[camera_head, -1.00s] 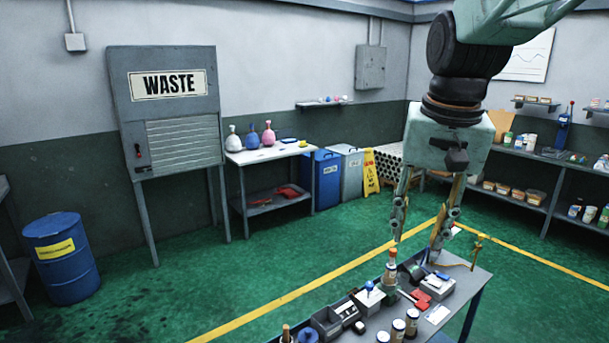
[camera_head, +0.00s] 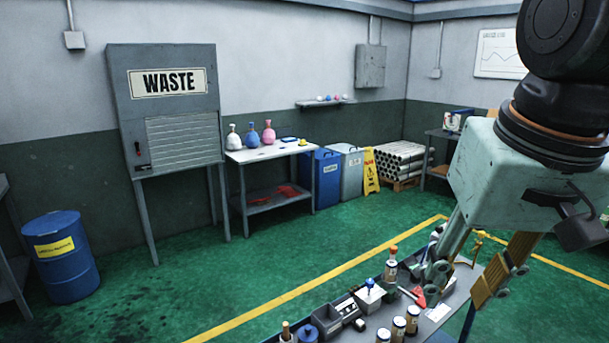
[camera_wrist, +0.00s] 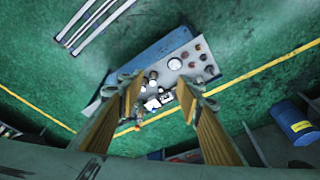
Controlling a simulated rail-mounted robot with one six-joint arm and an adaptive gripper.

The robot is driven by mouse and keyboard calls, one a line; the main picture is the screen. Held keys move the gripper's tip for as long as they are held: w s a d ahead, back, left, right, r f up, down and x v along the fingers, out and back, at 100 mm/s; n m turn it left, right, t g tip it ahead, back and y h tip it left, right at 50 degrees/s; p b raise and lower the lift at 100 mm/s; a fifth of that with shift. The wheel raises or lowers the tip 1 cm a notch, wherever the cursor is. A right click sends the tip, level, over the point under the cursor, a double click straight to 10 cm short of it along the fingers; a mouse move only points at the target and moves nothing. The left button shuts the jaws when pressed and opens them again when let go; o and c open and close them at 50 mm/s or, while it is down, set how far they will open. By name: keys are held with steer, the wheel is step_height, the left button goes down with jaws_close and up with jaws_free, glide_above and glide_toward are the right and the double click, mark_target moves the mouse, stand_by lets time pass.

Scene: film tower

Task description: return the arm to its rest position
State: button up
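My gripper (camera_head: 456,284) hangs at the right of the head view, over the right part of the grey work table. Its two fingers are spread apart. In the wrist view the fingers (camera_wrist: 158,92) stand on either side of a gap, with small items on the table showing below and nothing visibly held. My arm's wrist fills the upper right of the head view. The grey work table (camera_head: 455,305) is partly hidden by the fingers.
Bottles, jars and small trays stand on the table, including an orange-capped bottle (camera_head: 390,266). A blue drum (camera_head: 62,260), waste cabinet (camera_head: 170,150), side table (camera_head: 262,155), bins and a yellow floor sign (camera_head: 371,172) stand along the walls. The green floor between is clear.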

steer(key=s+f+n, duration=0.1)
steer(key=s+f, duration=0.2)
steer(key=s, duration=0.7)
steer(key=shift+f+t+b, duration=0.2)
steer(key=shift+t+b, duration=0.1)
steer(key=shift+b, duration=0.1)
stand_by(0.8)
